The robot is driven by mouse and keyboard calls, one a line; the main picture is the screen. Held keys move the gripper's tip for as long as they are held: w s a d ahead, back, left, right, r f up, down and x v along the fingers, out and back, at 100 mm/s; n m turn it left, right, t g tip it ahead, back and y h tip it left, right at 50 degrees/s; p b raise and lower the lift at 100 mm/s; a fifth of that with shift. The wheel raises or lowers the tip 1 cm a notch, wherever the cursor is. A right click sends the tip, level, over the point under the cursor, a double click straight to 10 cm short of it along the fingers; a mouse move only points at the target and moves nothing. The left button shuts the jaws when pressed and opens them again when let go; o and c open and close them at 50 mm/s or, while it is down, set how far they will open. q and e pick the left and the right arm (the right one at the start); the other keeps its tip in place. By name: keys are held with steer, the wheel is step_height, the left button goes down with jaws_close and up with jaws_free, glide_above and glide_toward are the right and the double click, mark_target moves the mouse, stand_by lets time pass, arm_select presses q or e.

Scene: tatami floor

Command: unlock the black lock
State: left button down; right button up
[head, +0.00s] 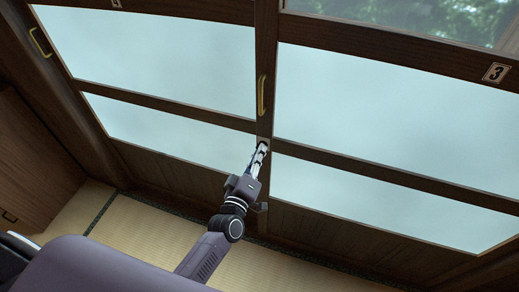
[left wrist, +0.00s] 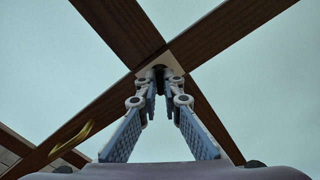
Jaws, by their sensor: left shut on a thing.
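The black lock (left wrist: 158,72) shows as a small dark knob on a pale square plate (left wrist: 172,59), at the crossing of the wooden door bars in the left wrist view. In the head view the lock is hidden behind my gripper, at the middle post below the brass handle. My left gripper (head: 263,147) reaches up to that post. In the left wrist view its two fingers (left wrist: 161,88) stand on either side of the lock, with their tips close in. It is shut on the lock. How far the lock is turned cannot be told. My right gripper is not in view.
Sliding doors with frosted panes (head: 390,100) fill the far side. A brass handle (head: 262,95) is on the middle post and another brass handle (head: 40,42) is at the upper left. A number 3 plate (head: 495,73) is at the right. Tatami floor (head: 150,225) lies below.

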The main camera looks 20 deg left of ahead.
arm_select(q)
steer(key=shift+f+m+p, duration=0.1)
steer(key=shift+m+p, duration=1.65)
steer(key=shift+m, duration=3.75)
steer(key=c, duration=2.1)
jaws_free()
steer(key=s, duration=1.2)
steer(key=shift+a, duration=0.2)
